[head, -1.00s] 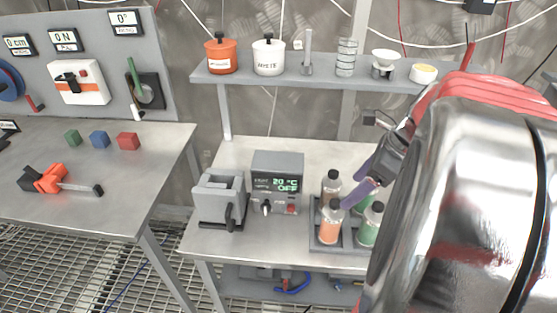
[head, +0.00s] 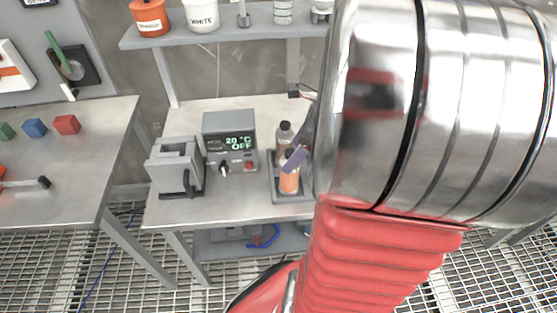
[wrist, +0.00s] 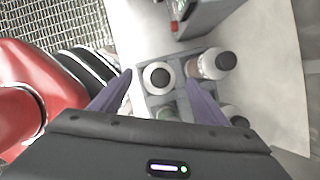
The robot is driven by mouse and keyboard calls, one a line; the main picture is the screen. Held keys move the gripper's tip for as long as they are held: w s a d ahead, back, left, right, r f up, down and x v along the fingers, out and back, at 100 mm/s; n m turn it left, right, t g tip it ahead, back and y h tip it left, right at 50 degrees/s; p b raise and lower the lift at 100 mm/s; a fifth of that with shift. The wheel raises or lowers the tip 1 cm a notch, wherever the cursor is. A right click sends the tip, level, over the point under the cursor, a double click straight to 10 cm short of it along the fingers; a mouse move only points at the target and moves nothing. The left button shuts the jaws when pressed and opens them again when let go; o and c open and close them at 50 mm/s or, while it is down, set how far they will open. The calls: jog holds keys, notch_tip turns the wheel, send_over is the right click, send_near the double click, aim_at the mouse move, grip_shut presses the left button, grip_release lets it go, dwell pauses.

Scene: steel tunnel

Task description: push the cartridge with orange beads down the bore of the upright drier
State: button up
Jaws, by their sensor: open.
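No cartridge with orange beads and no upright drier can be made out. A bottle with orange contents (head: 289,182) and a black cap stands in a grey rack (head: 290,199) on the bench. My gripper (wrist: 158,78) is open, its purple fingers spread above the rack. A pale, dark-capped bottle (wrist: 150,84) shows between the fingers in the wrist view; its contents cannot be told from above. My arm hides the right side of the bench.
A brownish bottle (head: 284,142) stands behind the orange one. Left of the rack are a control box (head: 229,125) reading 20 °C OFF and a grey clamp-like device (head: 174,166). The shelf (head: 225,28) holds an orange pot (head: 150,20) and a white pot (head: 202,15). Free bench lies in front.

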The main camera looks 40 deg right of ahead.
jog(key=x, duration=0.3)
jog(key=shift+f, duration=0.1)
dwell(0.4)
grip_shut()
dwell(0.7)
